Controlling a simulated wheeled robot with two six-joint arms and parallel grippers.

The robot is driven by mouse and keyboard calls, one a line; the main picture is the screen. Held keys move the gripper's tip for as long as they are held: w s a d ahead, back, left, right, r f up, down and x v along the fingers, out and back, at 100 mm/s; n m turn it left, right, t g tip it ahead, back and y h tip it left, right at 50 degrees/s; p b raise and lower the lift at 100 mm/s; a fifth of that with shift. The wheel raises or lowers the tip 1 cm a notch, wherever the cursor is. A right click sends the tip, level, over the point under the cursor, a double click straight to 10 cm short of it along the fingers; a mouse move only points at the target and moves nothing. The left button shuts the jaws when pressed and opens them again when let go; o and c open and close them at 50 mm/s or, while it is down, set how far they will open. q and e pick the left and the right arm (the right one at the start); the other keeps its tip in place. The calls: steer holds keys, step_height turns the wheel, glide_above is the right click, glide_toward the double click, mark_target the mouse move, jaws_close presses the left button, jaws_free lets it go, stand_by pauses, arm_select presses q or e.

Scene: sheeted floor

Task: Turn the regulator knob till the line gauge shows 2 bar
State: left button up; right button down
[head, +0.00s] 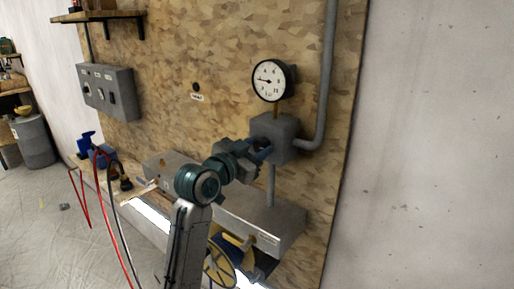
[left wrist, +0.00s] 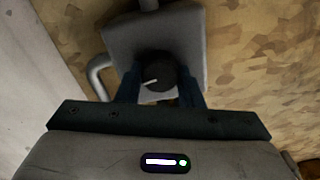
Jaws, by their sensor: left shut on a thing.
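The line gauge (head: 271,80) is a round white dial with a black rim above the regulator. Its needle points left; the small numbers are hard to read exactly. The regulator (head: 285,137) is a grey box on the wooden board, also seen in the left wrist view (left wrist: 155,32). My left gripper (head: 264,147) reaches its front face. In the left wrist view, the dark round knob (left wrist: 158,72) sits between the blue fingers of my left gripper (left wrist: 160,90), which are shut on it. The knob's white mark points left. In the head view the knob is hidden.
A grey pipe (head: 327,85) bends into the regulator's right side. A grey switch box (head: 108,91) hangs at left. Red and black hoses hang at left. The right wall is bare.

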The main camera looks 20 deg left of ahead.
arm_select(q)
steer(key=shift+m, duration=0.6)
arm_select(e)
steer(key=shift+r, duration=0.1)
arm_select(q)
steer(key=o, duration=1)
steer(key=shift+c, duration=0.2)
steer(key=shift+s, duration=0.15)
steer(key=shift+s+a+f, duration=0.1)
steer(key=shift+s+a, duration=0.05)
steer(key=shift+s, duration=0.2)
steer(key=b+v, duration=0.2)
steer(key=v, duration=0.8)
steer(key=shift+b, duration=0.3)
arm_select(e)
steer(key=shift+w+d+f, duration=0.1)
steer(key=shift+w+f, duration=0.15)
steer(key=shift+f, duration=0.35)
steer(key=shift+w+f, duration=0.2)
steer(key=shift+f, duration=0.4)
arm_select(q)
steer(key=shift+w, duration=0.1)
arm_select(e)
steer(key=shift+s, duration=0.15)
